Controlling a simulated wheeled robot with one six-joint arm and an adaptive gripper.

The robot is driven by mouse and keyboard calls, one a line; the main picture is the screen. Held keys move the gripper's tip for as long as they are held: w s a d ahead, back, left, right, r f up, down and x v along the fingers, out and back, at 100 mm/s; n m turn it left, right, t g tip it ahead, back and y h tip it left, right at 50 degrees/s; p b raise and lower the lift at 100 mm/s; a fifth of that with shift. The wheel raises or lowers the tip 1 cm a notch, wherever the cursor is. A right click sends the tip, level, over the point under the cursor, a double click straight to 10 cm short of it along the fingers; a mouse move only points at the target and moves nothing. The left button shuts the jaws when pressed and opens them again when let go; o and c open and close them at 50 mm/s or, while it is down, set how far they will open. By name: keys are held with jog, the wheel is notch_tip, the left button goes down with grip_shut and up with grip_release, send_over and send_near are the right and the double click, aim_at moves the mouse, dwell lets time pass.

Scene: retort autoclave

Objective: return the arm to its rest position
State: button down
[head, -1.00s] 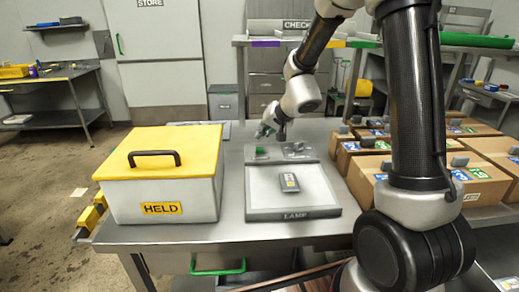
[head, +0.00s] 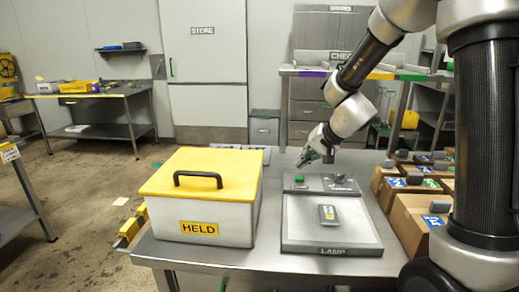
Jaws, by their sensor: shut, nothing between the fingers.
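My arm comes in from the upper right and reaches over the steel table (head: 270,270). My gripper (head: 303,162) is shut and empty, just above and behind the back edge of the lamp panel (head: 345,246). The gripper is small in the picture and partly seen from the side. A green button (head: 299,179) and a dark knob (head: 339,178) sit on the panel's back strip.
A white box with a yellow lid (head: 220,190), marked HELD, stands left of the panel. Several cardboard boxes (head: 410,222) stand at the right. A shelf (head: 350,73) marked CHECK and a STORE cabinet (head: 204,85) are behind. The floor at the left (head: 85,200) is mostly clear.

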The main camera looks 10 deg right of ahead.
jog(key=s+d+r+n+h, duration=0.1)
jog(key=s+d+r, duration=0.2)
jog(key=s, duration=0.7)
jog(key=s+d+r+n+g+h, duration=0.1)
jog(key=s+d+r+h, duration=0.1)
jog(key=s+d+r, duration=0.2)
jog(key=s+d+r+n+g+h, duration=0.1)
jog(key=s+d+r, duration=0.3)
jog(key=s, duration=1.3)
jog(key=d+n, duration=0.1)
jog(key=d, duration=0.3)
jog(key=shift+s+h, duration=0.25)
jog(key=shift+h, duration=0.15)
